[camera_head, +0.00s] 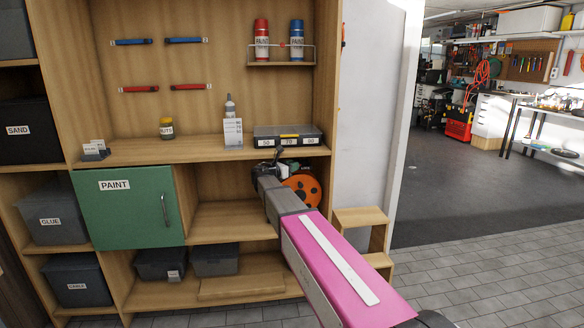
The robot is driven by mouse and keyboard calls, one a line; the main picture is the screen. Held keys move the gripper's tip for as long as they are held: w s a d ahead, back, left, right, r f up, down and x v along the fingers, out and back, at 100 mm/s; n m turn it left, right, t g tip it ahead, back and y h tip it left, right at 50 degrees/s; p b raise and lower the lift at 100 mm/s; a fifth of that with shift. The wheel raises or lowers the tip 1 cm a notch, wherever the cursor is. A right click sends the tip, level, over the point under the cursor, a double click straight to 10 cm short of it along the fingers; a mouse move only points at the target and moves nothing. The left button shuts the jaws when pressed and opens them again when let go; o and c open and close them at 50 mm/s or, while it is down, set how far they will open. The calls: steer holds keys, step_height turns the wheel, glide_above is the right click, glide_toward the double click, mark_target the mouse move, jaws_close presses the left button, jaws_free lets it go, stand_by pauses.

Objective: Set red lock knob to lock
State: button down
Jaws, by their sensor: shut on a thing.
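My gripper (268,160) is at the end of my pink and grey arm, at the worktop's front edge, in front of the dark case and left of the orange wheel. The jaws are small and dark here. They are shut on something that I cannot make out. I cannot clearly identify the red lock knob or its setting. A small red spot (283,45) shows on the wire rail between the two spray cans, well above my gripper. A round orange-red wheel (303,187) with dark holes is partly hidden by my arm.
A dark case (288,135) with number labels stands on the worktop (190,151). The green PAINT door (128,207) is left of my arm. A wooden step (360,217) stands at right, with open floor beyond.

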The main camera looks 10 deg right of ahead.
mark_target(301, 166)
steer(key=shift+s+d+t, duration=0.25)
steer(key=shift+d+t, duration=0.05)
steer(key=n+t+y, duration=0.1)
steer(key=s+d+n+t+y, duration=0.1)
steer(key=n+t+y, duration=0.1)
steer(key=shift+d, duration=0.2)
steer(key=c, duration=1.9)
jaws_free()
steer(key=n+t+y, duration=0.1)
steer(key=d+n+t+y, duration=0.1)
steer(key=y, duration=0.1)
steer(key=shift+s+n, duration=0.15)
steer(key=shift+n, duration=0.15)
steer(key=shift+d+n+t+y, duration=0.25)
steer(key=shift+n+t+y, duration=0.25)
steer(key=shift+y, duration=0.35)
steer(key=shift+d+n+t+y, duration=0.2)
steer(key=shift+n+t+y, duration=0.2)
steer(key=shift+n+y, duration=0.35)
jaws_close()
steer(key=shift+y, duration=0.3)
steer(key=o, duration=0.6)
jaws_free()
steer(key=shift+o, duration=0.2)
